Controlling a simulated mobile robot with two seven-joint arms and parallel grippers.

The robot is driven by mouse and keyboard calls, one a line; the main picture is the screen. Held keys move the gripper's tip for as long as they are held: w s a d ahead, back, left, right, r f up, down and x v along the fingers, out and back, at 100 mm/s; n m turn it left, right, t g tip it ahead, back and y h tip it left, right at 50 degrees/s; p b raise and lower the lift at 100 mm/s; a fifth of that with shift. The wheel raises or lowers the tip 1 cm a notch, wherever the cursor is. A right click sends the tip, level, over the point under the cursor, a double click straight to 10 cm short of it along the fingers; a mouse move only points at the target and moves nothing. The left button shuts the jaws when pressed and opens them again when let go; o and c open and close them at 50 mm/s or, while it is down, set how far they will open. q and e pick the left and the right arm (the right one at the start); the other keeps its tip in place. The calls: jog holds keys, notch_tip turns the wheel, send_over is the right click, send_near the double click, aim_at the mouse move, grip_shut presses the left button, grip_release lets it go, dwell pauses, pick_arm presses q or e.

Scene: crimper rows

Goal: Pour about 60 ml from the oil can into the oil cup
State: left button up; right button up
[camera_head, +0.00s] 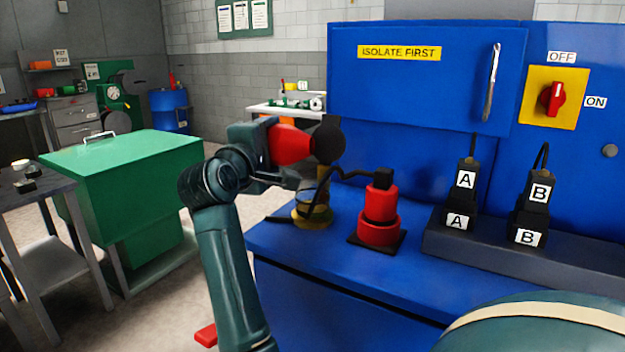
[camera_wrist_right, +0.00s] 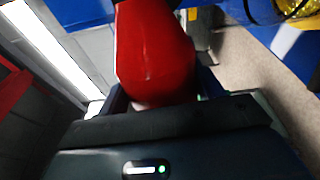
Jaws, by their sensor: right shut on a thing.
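The red oil can (camera_head: 290,146) is held tilted, lying nearly on its side, above the blue bench. My right gripper (camera_head: 272,150) is shut on it, and the red body also fills the upper middle of the right wrist view (camera_wrist_right: 152,50). A dark round part (camera_head: 328,141) shows at the can's right end. The oil cup (camera_head: 314,205), clear with a yellowish base, stands on the bench just below and right of the can. Part of it seems to show at the top right of the wrist view (camera_wrist_right: 297,9). No stream is discernible, and the cup's level cannot be read. My left gripper is out of view.
A red two-part device (camera_head: 380,218) on a black base stands right of the cup, with a black cable arching beside it. Blocks A (camera_head: 463,195) and B (camera_head: 533,205) stand farther right. A blue cabinet (camera_head: 420,80) rises behind. The bench front (camera_head: 330,265) is clear.

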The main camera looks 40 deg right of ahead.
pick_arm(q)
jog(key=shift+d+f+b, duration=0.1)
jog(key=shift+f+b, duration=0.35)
pick_arm(e)
jog(key=shift+f, duration=0.1)
pick_arm(q)
jog(key=shift+b, duration=0.45)
pick_arm(e)
jog(key=shift+r+m, duration=0.25)
jog(key=shift+m, duration=0.25)
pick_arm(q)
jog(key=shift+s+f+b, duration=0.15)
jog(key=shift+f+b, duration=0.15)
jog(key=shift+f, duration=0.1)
pick_arm(e)
jog(key=shift+s+r, duration=0.1)
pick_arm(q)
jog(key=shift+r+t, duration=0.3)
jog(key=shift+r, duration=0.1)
pick_arm(e)
jog(key=shift+a+r+m, duration=0.1)
jog(key=shift+r+m, duration=0.05)
jog(key=shift+m, duration=0.25)
pick_arm(q)
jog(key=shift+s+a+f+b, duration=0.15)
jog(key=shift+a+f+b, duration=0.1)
jog(key=shift+b, duration=0.35)
pick_arm(e)
jog(key=shift+r+m, duration=0.2)
jog(key=shift+m, duration=0.1)
